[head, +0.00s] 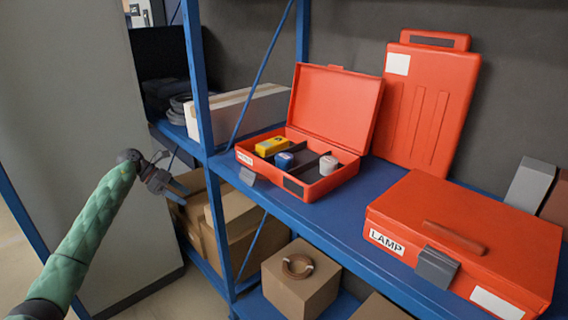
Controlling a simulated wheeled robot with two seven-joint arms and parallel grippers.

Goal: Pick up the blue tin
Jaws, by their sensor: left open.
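The blue tin (284,160) sits inside the open red box (318,186), in the front part left of a dark divider. A yellow block (271,146) lies behind it, and a white-topped tin (328,165) stands in the compartment to the right. The lower part of the blue tin is hidden by the box's front wall. My left gripper (179,190) is open and empty, left of the blue shelf post and well apart from the box. My right gripper is not in view.
A closed red box labelled LAMP (470,240) stands at the right on the blue shelf (385,185). A blue post (196,75) stands between my left gripper and the open box. Cardboard boxes (300,280) fill the lower shelf.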

